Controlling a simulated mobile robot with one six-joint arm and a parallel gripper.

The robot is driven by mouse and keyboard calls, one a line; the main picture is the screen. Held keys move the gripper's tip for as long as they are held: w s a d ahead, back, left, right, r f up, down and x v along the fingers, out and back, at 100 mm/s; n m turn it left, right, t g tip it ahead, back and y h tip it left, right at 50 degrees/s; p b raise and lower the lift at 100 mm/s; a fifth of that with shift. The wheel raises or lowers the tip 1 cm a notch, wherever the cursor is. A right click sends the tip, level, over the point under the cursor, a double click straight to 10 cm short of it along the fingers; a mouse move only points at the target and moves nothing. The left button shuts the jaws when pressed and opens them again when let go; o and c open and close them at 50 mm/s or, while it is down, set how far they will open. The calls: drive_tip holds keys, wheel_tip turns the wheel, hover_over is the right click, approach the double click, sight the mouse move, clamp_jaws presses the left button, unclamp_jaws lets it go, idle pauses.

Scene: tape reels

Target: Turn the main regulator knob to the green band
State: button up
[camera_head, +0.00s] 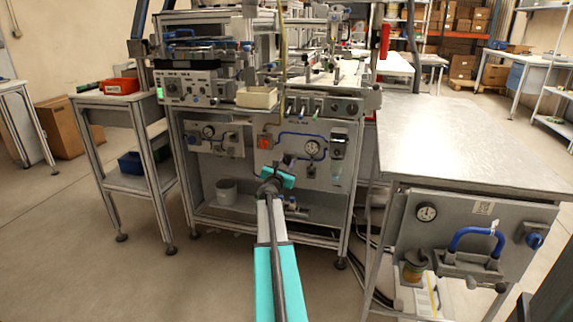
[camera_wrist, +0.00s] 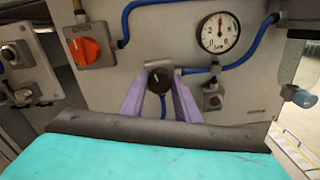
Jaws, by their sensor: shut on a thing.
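The black regulator knob (camera_wrist: 158,80) sits on the grey panel (camera_wrist: 125,85) in the wrist view, with a pale mark on its face. My gripper (camera_wrist: 159,88) has its two purple fingers on either side of this knob and is shut on it. In the head view my gripper (camera_head: 284,163) reaches the panel below the gauge (camera_head: 312,148), and my arm hides the knob.
An orange-red rotary valve (camera_wrist: 86,49) marked OPEN is at upper left of the knob. Blue hoses (camera_wrist: 254,45) run along the panel. A small fitting (camera_wrist: 212,99) sits below the gauge. A metal table (camera_head: 455,140) with another panel stands on the right.

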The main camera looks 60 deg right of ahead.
drive_tip(key=shift+f+m+b, duration=0.1)
drive_tip(key=shift+m+b, duration=0.2)
drive_tip(key=shift+b, duration=0.05)
drive_tip(key=m+b, duration=0.2)
drive_tip(key=b, duration=0.1)
drive_tip(key=shift+f, duration=0.15)
drive_tip(key=m+b, duration=0.4)
drive_tip(key=shift+b, duration=0.35)
drive_tip(key=m+b, duration=0.4)
drive_tip(key=shift+m+b, duration=0.85)
drive_tip(key=shift+m, duration=0.25)
drive_tip(key=o, duration=1)
drive_tip(key=shift+o, duration=0.2)
drive_tip(key=shift+s+a, duration=0.1)
drive_tip(key=shift+a, duration=0.05)
